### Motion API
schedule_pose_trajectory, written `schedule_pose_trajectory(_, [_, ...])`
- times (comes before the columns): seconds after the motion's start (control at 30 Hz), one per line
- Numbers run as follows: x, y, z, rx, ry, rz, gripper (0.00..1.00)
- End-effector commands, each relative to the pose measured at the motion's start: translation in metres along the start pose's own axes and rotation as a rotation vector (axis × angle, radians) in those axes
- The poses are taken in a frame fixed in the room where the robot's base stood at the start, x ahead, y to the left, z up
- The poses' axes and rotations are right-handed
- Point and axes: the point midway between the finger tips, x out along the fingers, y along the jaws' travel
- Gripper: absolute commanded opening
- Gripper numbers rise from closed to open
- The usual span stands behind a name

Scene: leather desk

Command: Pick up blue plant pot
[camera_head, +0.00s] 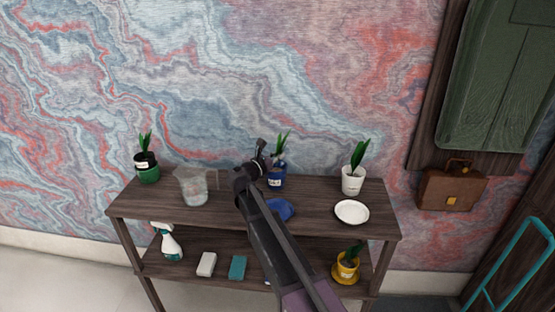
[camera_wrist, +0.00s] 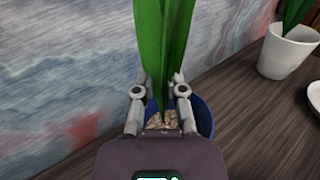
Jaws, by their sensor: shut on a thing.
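The blue plant pot (camera_head: 275,181) with green leaves stands at the back of the shelf's top board, right of the middle. In the wrist view its blue rim (camera_wrist: 206,118) shows around pebbly soil (camera_wrist: 162,119), with long green leaves rising from it. My gripper (camera_head: 262,160) reaches it from the front left. In the wrist view my gripper (camera_wrist: 160,88) has a finger on each side of the leaves, above the pot, and is shut on the plant. The fingertips are partly hidden by the leaves. I cannot tell whether the pot is clear of the board.
On the top board (camera_head: 320,220) are a green pot (camera_head: 148,173), a clear watering can (camera_head: 193,188), a blue saucer (camera_head: 281,210), a white pot (camera_head: 352,183) and a white saucer (camera_head: 351,211). Below are a spray bottle (camera_head: 170,245), sponges and a yellow pot (camera_head: 346,270). The wall is close behind.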

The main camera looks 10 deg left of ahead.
Motion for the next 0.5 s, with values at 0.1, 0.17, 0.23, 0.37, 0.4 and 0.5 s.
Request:
schedule_pose_trajectory(0.1, [0.000,0.000,0.007,-0.001,-0.001,0.000,0.00])
schedule_pose_trajectory(0.17, [0.000,0.001,0.010,-0.001,-0.001,0.000,0.00])
schedule_pose_trajectory(0.23, [0.000,0.001,0.014,-0.001,-0.001,0.000,0.00])
schedule_pose_trajectory(0.37, [0.000,0.001,0.021,-0.001,-0.001,0.000,0.00])
schedule_pose_trajectory(0.4, [0.000,0.001,0.023,-0.001,-0.001,0.000,0.00])
schedule_pose_trajectory(0.5, [0.000,0.002,0.028,-0.001,-0.001,0.000,0.00])
